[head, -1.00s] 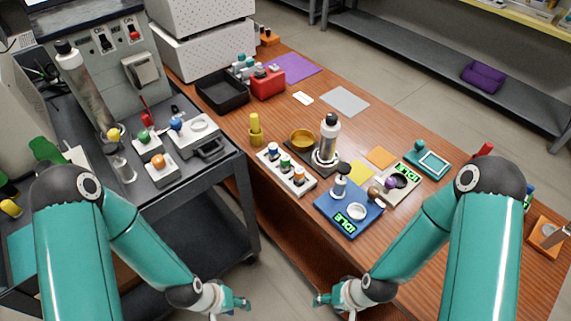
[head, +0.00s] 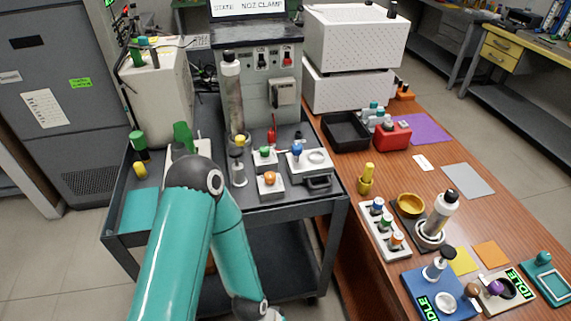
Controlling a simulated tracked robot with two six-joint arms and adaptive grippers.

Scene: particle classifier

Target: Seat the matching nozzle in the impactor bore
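A grey instrument (head: 257,75) stands at the back of the grey cart, with a sign above reading "STATE NOZ CLAMP". A tall metal cylinder (head: 232,100) with a white and black top stands upright at its left front. On the cart in front are small pale blocks with a green knob (head: 264,154), an orange knob (head: 269,178) and a blue knob (head: 297,149). A white rack (head: 384,231) with blue, green and orange-topped pieces lies on the wooden table. I cannot tell which piece matches, and no bore opening is clear. My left wrist is at the bottom edge; both grippers are out of frame.
The cart (head: 345,200) stands left of the wooden table (head: 440,165). The table holds a black tray (head: 346,131), a red box (head: 391,136), a brass bowl (head: 409,204), a silver bottle (head: 440,215) and a blue "IDLE" base (head: 463,310). Floor shows at the left.

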